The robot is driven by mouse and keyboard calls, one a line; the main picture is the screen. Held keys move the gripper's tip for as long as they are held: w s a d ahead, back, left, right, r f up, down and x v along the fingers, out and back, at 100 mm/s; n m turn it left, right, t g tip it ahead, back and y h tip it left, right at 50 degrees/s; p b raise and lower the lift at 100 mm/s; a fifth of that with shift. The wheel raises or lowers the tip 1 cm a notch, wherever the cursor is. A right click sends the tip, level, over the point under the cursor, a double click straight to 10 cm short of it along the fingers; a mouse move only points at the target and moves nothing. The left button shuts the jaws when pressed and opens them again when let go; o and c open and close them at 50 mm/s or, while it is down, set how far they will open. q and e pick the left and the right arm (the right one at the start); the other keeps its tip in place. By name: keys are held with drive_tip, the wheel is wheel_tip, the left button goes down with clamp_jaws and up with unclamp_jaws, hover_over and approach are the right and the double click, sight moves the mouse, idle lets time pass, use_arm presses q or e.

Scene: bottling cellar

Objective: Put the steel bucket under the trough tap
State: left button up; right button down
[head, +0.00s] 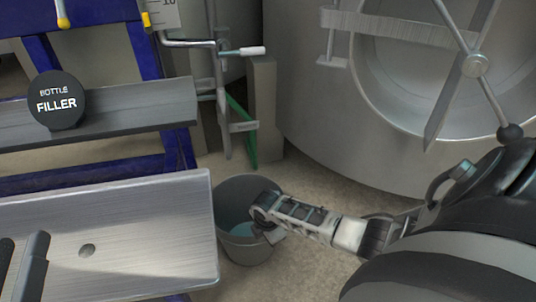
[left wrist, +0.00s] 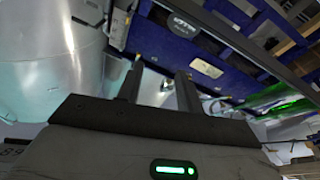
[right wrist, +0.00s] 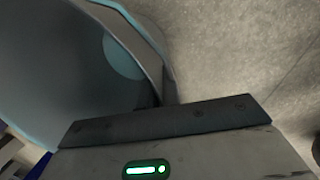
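The steel bucket (head: 228,195) is grey with a bluish inside and stands upright right of the steel tray; I cannot tell whether it touches the floor. In the right wrist view its wall (right wrist: 60,60) fills the upper left. My right gripper (head: 264,213) is at the bucket's near right rim, its fingers close together and seemingly shut on the wall. My left gripper (head: 20,262) is over the tray's left end; its two dark fingers stand apart and empty in the left wrist view (left wrist: 159,78). I cannot pick out the trough tap for certain.
A steel tray (head: 150,205) with a drain hole is at the lower left. Behind it are a "BOTTLE FILLER" sign (head: 58,100) on a grey rail and a blue frame (head: 120,15). A bent pipe with a white handle (head: 252,51) stands behind the bucket. A large steel tank (head: 320,125) fills the right.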

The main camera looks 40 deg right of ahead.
drive_tip(key=shift+f, duration=0.7)
drive_tip(key=shift+w+f, duration=0.1)
use_arm(q)
wheel_tip(320, 180, up, 2)
drive_tip(key=shift+m+t+h, duration=0.5)
drive_tip(key=shift+m+h, duration=0.2)
drive_tip(key=shift+m, duration=0.3)
drive_tip(key=shift+b, duration=0.3)
use_arm(e)
drive_tip(key=c, duration=2)
unclamp_jaws()
drive_tip(key=shift+s+f, duration=0.2)
drive_tip(key=shift+f, duration=0.05)
drive_tip(key=shift+c, duration=0.2)
use_arm(q)
drive_tip(key=shift+r, duration=0.15)
use_arm(e)
drive_tip(key=o, duration=0.4)
